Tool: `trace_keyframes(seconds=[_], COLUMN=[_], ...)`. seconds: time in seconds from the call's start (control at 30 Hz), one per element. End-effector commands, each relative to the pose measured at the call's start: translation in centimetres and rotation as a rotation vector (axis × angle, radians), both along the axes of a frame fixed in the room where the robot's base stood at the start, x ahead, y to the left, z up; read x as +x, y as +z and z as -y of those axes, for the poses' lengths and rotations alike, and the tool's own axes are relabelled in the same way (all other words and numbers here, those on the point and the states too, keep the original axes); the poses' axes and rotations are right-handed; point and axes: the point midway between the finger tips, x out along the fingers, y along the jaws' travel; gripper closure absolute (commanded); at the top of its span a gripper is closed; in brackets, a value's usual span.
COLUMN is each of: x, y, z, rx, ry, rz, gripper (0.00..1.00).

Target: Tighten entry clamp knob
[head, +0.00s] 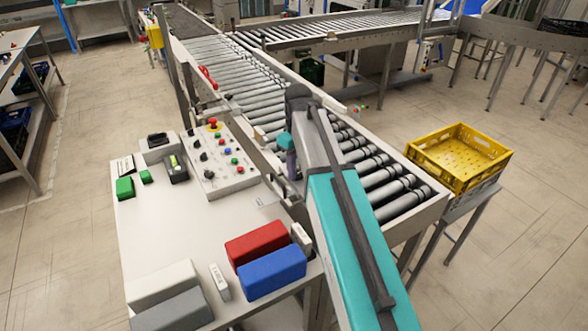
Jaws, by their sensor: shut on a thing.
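My gripper (292,172) points down at the near side rail of the roller conveyor (390,190), beyond the right edge of the control table. My arm comes up from the lower right and covers part of this spot. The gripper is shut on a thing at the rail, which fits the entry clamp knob. The knob itself is hidden, and its turn or tightness cannot be seen.
The control panel (222,178) with knobs and buttons stands left of the gripper. Red (256,243) and blue (271,272) blocks lie on the table's near right. A yellow crate (460,158) sits right of the conveyor. The table's middle is mostly clear.

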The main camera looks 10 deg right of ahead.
Motion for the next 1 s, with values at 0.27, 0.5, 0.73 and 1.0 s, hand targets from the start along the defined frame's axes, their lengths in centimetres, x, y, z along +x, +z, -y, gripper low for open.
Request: trace_keyframes(seconds=[0.27,0.5,0.73,1.0], x=[-0.45,-0.44,-0.43,-0.27], y=[-0.17,-0.17,-0.16,-0.08], z=[0.18,0.12,0.06,-0.08], rx=[-0.005,-0.004,-0.004,-0.001], ry=[-0.104,-0.122,-0.120,-0.117], rz=[-0.013,-0.013,-0.013,-0.009], gripper=[0.90,0.90,0.90,0.49])
